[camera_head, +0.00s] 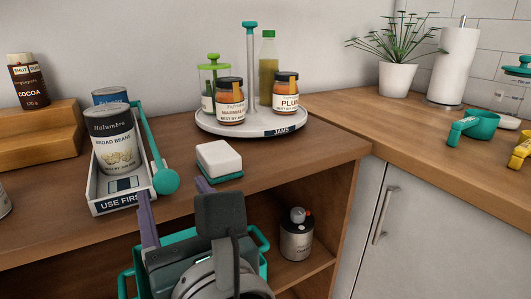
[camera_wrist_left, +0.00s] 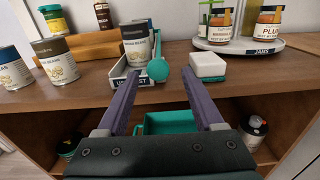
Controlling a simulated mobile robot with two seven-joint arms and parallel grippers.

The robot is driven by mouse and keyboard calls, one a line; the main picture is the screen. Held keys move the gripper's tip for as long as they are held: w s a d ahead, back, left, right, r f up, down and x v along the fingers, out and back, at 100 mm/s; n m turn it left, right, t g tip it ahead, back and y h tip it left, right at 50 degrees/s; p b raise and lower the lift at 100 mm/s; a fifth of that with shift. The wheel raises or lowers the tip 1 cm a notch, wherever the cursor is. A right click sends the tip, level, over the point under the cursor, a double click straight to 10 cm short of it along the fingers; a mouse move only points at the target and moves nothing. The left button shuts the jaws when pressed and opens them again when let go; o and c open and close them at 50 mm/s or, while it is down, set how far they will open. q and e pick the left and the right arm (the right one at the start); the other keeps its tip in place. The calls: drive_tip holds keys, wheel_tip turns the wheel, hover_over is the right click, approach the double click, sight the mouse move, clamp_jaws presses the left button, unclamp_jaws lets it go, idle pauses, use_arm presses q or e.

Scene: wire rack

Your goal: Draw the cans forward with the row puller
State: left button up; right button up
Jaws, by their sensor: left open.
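The row puller (camera_head: 152,143) is a teal rod with a round knob at its near end, lying along the right side of a white tray (camera_head: 110,205) labelled "USE FIRST". In the left wrist view its knob (camera_wrist_left: 158,69) appears between my fingertips. A broad beans can (camera_head: 112,150) stands in the tray, with a blue can (camera_head: 109,95) behind it. My left gripper (camera_head: 175,202) is open and empty, its purple fingers spread in front of the knob, apart from it. The puller's far end is hidden behind the cans. My right gripper is not in view.
A white sponge block (camera_head: 218,158) with a green base sits right of the knob. A turntable (camera_head: 250,123) with jars and a bottle stands behind it. A wooden step (camera_head: 40,138) is left of the tray. A teal bin (camera_wrist_left: 175,123) is below the counter edge.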

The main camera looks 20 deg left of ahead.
sight(161, 168)
use_arm(q)
drive_tip(key=x, duration=0.8)
drive_tip(key=shift+s+a+b, duration=0.1)
drive_tip(key=shift+a+b, duration=0.15)
drive_tip(key=shift+b, duration=0.1)
drive_tip(key=shift+c, duration=0.3)
clamp_jaws()
idle(0.6)
